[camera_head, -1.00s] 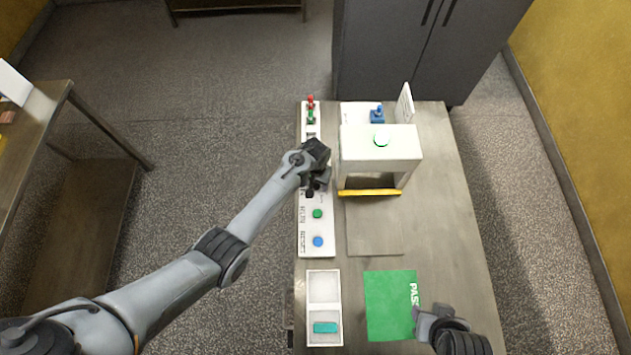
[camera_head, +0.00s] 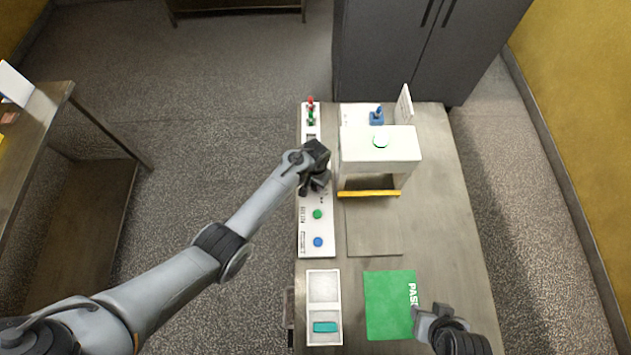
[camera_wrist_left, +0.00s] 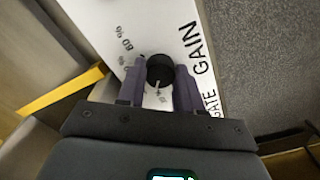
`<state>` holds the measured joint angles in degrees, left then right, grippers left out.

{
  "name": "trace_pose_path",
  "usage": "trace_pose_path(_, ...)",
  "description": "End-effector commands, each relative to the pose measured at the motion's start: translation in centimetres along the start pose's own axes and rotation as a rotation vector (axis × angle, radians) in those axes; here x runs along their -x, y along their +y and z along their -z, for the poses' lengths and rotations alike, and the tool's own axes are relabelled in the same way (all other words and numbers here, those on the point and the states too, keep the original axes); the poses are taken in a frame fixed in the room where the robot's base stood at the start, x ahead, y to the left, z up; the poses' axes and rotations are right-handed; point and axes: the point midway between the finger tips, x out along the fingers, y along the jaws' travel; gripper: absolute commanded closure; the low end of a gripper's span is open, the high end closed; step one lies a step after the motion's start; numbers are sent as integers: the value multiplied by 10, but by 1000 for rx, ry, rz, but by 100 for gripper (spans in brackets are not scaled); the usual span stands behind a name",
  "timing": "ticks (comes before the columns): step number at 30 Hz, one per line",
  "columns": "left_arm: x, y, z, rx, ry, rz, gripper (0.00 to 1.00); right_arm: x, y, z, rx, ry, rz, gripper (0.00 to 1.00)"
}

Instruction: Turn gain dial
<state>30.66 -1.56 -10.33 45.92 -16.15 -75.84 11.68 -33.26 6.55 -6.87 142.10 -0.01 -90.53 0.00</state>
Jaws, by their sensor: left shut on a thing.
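The gain dial (camera_wrist_left: 160,70) is a round black knob with a pale pointer line, on a white panel marked GAIN in the left wrist view. My left gripper (camera_wrist_left: 159,84) is shut on the dial, one finger on each side of it. In the head view my left gripper (camera_head: 314,184) is over the middle of the long white control panel (camera_head: 308,248) and hides the dial there. My right gripper (camera_head: 433,318) is near the front right of the table, beside the green mat; its finger opening is not clear.
A white machine (camera_head: 380,146) with a yellow bar (camera_head: 368,193) stands right of the panel. Green (camera_head: 317,214) and blue (camera_head: 317,242) buttons lie nearer on the panel. A white tray (camera_head: 323,309) and green mat (camera_head: 388,305) lie in front.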

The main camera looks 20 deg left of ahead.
Motion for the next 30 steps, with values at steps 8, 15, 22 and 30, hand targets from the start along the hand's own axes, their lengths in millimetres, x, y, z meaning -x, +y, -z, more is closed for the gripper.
trace_pose_path(8, 1, 0, 0, -219, -2, 1, 95, 7, 2, 2, 7, -1, -5, 57)
trace_pose_path(15, 0, -1, 0, -367, -1, 1, 95, 8, 2, 2, 10, -2, -7, 57)
trace_pose_path(22, 0, 0, 0, -442, -1, 0, 95, 9, 2, 2, 9, -1, -6, 57)
trace_pose_path(30, -1, 0, 0, -463, -1, 0, 95, 9, 1, 3, 3, 0, -2, 57)
